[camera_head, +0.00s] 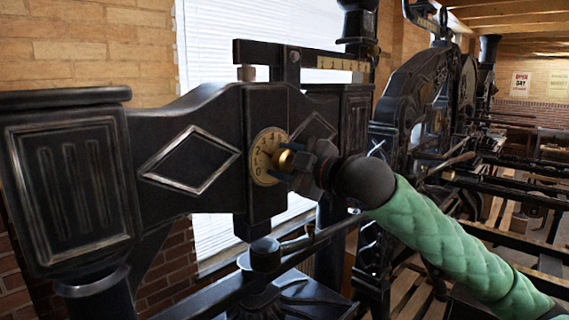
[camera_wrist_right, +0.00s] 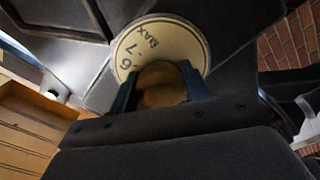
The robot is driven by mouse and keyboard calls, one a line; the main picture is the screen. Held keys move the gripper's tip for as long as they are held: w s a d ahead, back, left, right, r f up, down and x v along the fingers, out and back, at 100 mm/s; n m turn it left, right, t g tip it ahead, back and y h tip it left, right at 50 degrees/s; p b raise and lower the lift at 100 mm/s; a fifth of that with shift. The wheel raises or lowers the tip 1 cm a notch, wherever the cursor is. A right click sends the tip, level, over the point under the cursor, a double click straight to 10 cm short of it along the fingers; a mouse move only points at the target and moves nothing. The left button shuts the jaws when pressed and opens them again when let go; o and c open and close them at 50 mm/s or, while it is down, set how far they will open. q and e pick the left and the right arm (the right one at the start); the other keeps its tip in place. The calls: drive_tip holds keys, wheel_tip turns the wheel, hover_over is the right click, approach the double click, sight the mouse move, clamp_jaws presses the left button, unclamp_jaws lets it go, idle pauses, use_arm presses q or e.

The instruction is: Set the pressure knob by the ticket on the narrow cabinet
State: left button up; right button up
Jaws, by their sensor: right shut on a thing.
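The pressure knob (camera_head: 284,160) is a round brass knob on a cream numbered dial (camera_head: 262,170) on the front of the black press. My right gripper (camera_head: 292,163) reaches in from the right and is shut on the knob. In the right wrist view, the brass knob (camera_wrist_right: 160,84) sits between the two dark blue fingers (camera_wrist_right: 158,88). The dial there (camera_wrist_right: 181,38) shows 6, 7 and MAX above the knob. The knob's pointer is hidden. Neither the ticket nor the narrow cabinet can be made out. My left gripper is not in view.
The black cast-iron press body (camera_head: 190,160) with diamond trim surrounds the dial. A lever with a round black end (camera_head: 266,254) lies below it. Other presses (camera_head: 430,100) stand along the right. A bright window (camera_head: 230,60) and brick wall are behind.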

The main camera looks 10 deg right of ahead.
drive_tip(key=shift+n, duration=0.5)
drive_tip(key=o, duration=1)
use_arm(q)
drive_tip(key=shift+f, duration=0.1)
use_arm(e)
drive_tip(key=shift+s+d, duration=0.1)
drive_tip(key=shift+s+d+f+b, duration=0.1)
drive_tip(key=shift+s+d+b, duration=0.1)
drive_tip(key=shift+b, duration=0.15)
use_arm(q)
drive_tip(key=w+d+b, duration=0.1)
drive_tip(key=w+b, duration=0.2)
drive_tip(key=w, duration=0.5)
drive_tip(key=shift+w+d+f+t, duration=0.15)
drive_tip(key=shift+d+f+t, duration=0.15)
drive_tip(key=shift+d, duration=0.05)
use_arm(e)
drive_tip(key=shift+v, duration=3.55)
drive_tip(key=shift+a, duration=0.1)
